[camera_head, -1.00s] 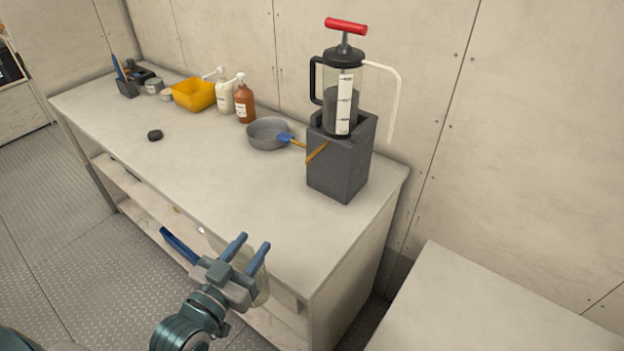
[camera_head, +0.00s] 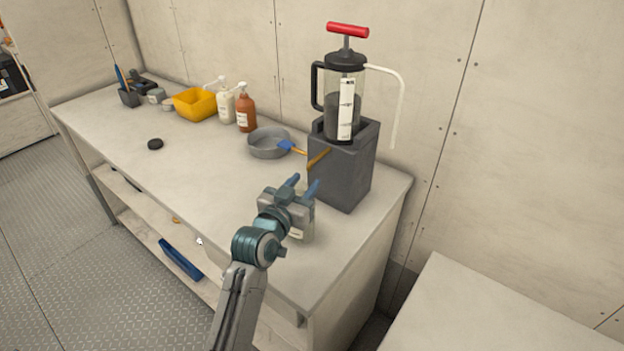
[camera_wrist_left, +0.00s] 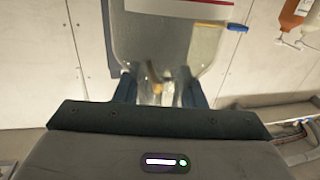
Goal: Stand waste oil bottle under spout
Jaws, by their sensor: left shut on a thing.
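The waste oil bottle (camera_head: 302,232) is a translucent container with a pale label. My left gripper (camera_head: 303,185) is shut on it, over the bench in front of the grey block. In the left wrist view the bottle (camera_wrist_left: 165,35) is between the fingers of the gripper (camera_wrist_left: 157,85). My gripper hides much of it in the head view, and I cannot tell whether its base touches the bench. The spout (camera_head: 401,100) is a white tube curving down from the right of a clear pump (camera_head: 343,115) with a red handle. The bottle is left of and nearer than the spout's end. My right gripper is not in view.
The pump stands in a dark grey block (camera_head: 340,180) on the bench (camera_head: 225,185). A grey pan (camera_head: 266,146) and a blue-and-orange brush (camera_head: 291,148) lie left of it. Bottles and a yellow tub (camera_head: 194,104) stand farther back. The bench's front right is clear.

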